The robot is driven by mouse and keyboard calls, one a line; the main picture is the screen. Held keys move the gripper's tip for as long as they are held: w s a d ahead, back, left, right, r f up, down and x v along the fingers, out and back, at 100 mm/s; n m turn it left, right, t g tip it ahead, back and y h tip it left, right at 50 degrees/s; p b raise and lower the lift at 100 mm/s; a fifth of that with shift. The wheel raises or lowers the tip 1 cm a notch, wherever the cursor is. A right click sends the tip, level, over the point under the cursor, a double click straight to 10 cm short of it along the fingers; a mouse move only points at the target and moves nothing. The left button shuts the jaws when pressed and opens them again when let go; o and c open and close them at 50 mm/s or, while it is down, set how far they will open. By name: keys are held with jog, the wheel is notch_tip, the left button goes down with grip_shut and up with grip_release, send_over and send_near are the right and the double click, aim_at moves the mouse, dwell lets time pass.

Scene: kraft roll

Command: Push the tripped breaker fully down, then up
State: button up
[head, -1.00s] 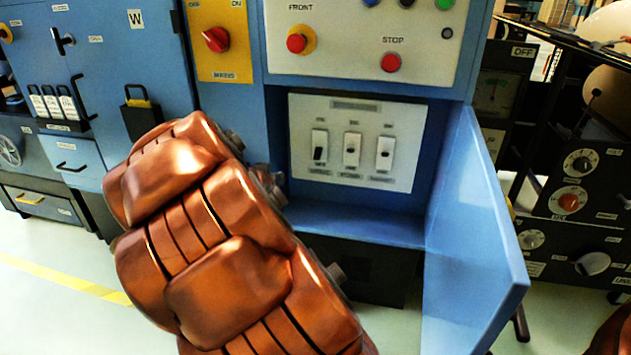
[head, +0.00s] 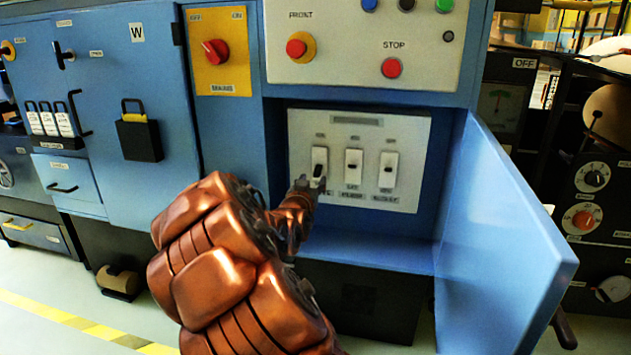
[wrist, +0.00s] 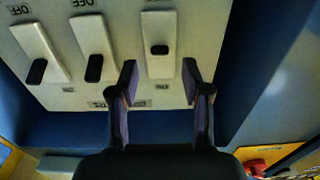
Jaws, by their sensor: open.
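Three white breakers sit side by side on a pale panel (head: 410,140) in a blue recess. The left breaker (head: 319,160) is partly covered at its lower end by my gripper (head: 309,183). The wrist view is upside down, so this breaker (wrist: 159,25) is on the right there. Its dark lever stands near mid-slot. The middle breaker (wrist: 90,35) and the far one (wrist: 37,45) have their levers at the opposite end from their OFF labels. My gripper's fingers (wrist: 160,75) are open and empty, one on each side of the left breaker's end. Contact cannot be told.
An open blue door (head: 510,220) stands to the right of the recess, and a blue ledge (head: 370,248) runs below the panel. Above are a red STOP button (head: 391,68) and a red FRONT button (head: 296,48). A red rotary switch (head: 215,52) is at upper left.

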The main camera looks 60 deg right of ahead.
aim_at(316, 175)
jog(key=shift+b+x, duration=0.45)
jog(key=shift+x, duration=1.45)
jog(key=shift+c, duration=0.4)
grip_shut()
